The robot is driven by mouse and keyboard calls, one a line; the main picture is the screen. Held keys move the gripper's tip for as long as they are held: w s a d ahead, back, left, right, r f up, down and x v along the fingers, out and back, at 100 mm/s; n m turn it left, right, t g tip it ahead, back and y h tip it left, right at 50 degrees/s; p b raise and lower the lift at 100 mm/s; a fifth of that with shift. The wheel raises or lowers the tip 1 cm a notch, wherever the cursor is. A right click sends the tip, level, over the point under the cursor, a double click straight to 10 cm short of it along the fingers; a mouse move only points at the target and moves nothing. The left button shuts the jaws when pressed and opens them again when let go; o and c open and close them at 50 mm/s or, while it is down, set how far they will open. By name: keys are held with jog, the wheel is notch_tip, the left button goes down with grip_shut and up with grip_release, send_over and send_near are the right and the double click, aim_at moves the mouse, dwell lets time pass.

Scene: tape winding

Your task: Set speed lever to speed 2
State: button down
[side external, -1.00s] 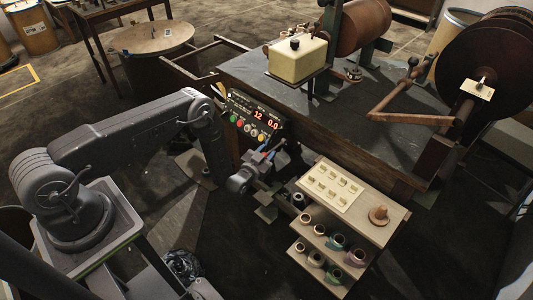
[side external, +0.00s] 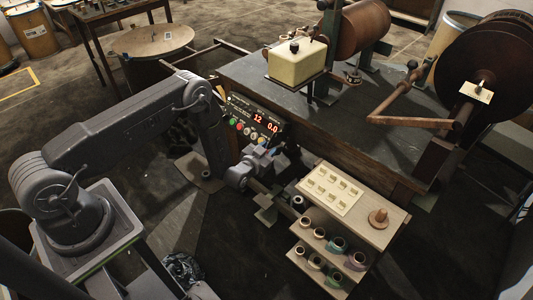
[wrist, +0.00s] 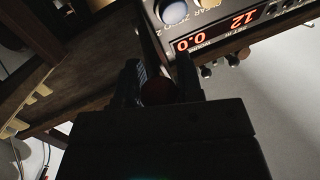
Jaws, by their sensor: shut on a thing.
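My gripper (side external: 277,158) is at the front of the bench, just below the right part of the control panel (side external: 255,119). In the wrist view its two dark fingers (wrist: 158,82) close around a dark red rounded knob (wrist: 157,93), which looks like the end of the speed lever. The lever's shaft and any speed marks are hidden behind the gripper, so I cannot tell its setting. The panel's red display (wrist: 222,30) reads 12 and 0.0; it also shows in the side view (side external: 265,122).
A small shelf (side external: 350,205) with labels on top and several tape rolls below stands right of my gripper. The wooden bench (side external: 330,135) carries a cream box (side external: 297,60) and a crank arm (side external: 410,120). Round panel buttons (side external: 245,130) sit close above my wrist.

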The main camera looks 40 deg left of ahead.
jog(key=shift+w+r, duration=0.55)
jog(key=shift+r, duration=0.45)
jog(key=shift+a, duration=0.1)
dwell(0.8)
jog(key=c, duration=1.2)
grip_release()
jog(key=o, duration=0.4)
jog(key=shift+f, duration=0.2)
jog(key=shift+s, duration=0.1)
jog(key=shift+s, duration=0.1)
jog(key=v, duration=1.3)
jog(key=shift+s+f, duration=0.1)
jog(key=shift+s, duration=0.2)
